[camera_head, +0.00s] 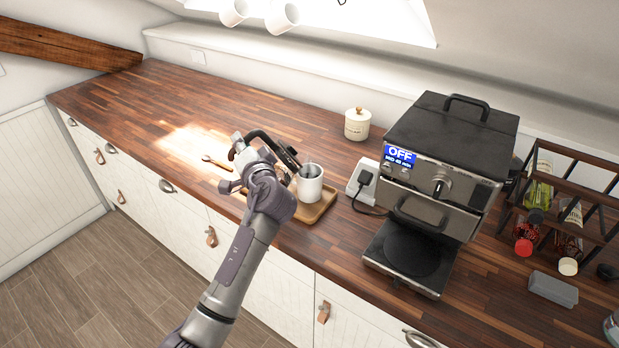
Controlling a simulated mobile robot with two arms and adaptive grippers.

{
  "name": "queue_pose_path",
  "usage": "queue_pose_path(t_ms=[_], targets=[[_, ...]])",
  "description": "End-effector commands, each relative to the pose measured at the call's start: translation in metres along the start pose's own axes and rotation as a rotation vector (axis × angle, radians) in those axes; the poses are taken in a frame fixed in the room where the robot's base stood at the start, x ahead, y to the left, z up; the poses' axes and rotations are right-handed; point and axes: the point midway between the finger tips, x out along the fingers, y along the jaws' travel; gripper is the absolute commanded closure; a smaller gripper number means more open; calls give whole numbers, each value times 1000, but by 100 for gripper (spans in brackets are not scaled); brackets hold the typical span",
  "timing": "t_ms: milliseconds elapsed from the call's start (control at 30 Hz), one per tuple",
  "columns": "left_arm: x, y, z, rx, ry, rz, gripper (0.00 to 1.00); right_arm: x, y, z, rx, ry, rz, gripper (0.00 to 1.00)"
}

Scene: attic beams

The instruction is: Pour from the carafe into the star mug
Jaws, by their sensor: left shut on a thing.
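My left gripper (246,155) is shut on a dark-handled vessel that looks like the carafe (287,154), above the counter left of a white mug. The carafe is tilted, its dark upper part leaning toward the mug; my gripper and wrist hide much of its body. The white mug (310,187) stands upright on a wooden tray (319,211), open at the top. No star shows on the side facing me. I cannot tell whether liquid is flowing or in the mug. My right gripper is not in view.
A waffle-maker-like appliance (438,180) with an OFF display stands right of the mug, beside a plugged socket block (363,180). A lidded white jar (357,125) is behind. A wooden spoon (216,163) lies left. A bottle rack (563,195) stands far right. The left counter is clear.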

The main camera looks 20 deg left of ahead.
Motion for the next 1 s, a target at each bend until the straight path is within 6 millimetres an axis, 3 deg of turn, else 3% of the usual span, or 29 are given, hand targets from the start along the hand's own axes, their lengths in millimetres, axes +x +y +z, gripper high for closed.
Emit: queue_pose_path(t_ms=[567,1000], targets=[[0,12,25,-155,4,-4,100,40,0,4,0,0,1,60],[1,25,74,-451,5,-4,100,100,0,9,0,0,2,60]])
